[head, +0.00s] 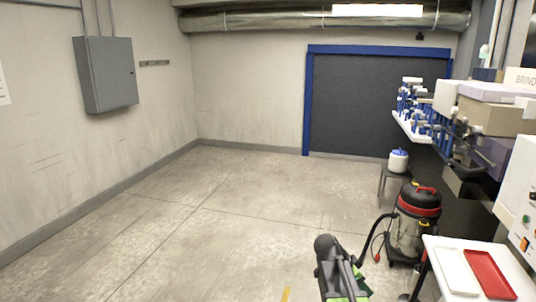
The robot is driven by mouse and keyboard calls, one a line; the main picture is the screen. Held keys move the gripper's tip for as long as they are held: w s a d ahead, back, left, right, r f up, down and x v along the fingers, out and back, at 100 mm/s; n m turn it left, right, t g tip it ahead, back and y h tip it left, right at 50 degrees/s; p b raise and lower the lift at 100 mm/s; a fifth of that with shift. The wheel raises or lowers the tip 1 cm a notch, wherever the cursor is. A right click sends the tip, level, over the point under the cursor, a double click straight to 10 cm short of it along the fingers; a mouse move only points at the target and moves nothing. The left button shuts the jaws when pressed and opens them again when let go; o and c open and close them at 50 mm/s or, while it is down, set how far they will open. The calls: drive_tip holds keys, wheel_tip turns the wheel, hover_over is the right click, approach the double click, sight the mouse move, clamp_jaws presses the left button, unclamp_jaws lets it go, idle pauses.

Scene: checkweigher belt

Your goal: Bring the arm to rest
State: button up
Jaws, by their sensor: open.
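Part of my black and green arm shows at the bottom of the head view, right of centre, with a rounded dark joint at its top. The lower part of the arm is cut off by the bottom edge. I cannot make out the fingers of my gripper in this view. The arm is seen over bare floor, left of a white table (447,263), and nothing is seen held.
A red tray (490,274) and a white tray (458,270) lie on the table. A vacuum cleaner (413,225) with a hose stands behind it. A stool (389,179) bears a white container (398,161). Machinery (425,118) lines the right. Floor at left is clear.

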drive_tip(key=s+a+f+n+y, duration=0.2)
drive_tip(key=s+a+n+y, duration=0.1)
drive_tip(key=s+a+n, duration=0.2)
drive_tip(key=s+a+f+n+g+y, duration=0.1)
drive_tip(key=s+a+f+n+y, duration=0.2)
drive_tip(key=a+n, duration=0.7)
drive_tip(key=s+a+y, duration=0.1)
drive_tip(key=s+a, duration=0.1)
drive_tip(key=shift+s, duration=0.3)
drive_tip(key=shift+f, duration=0.1)
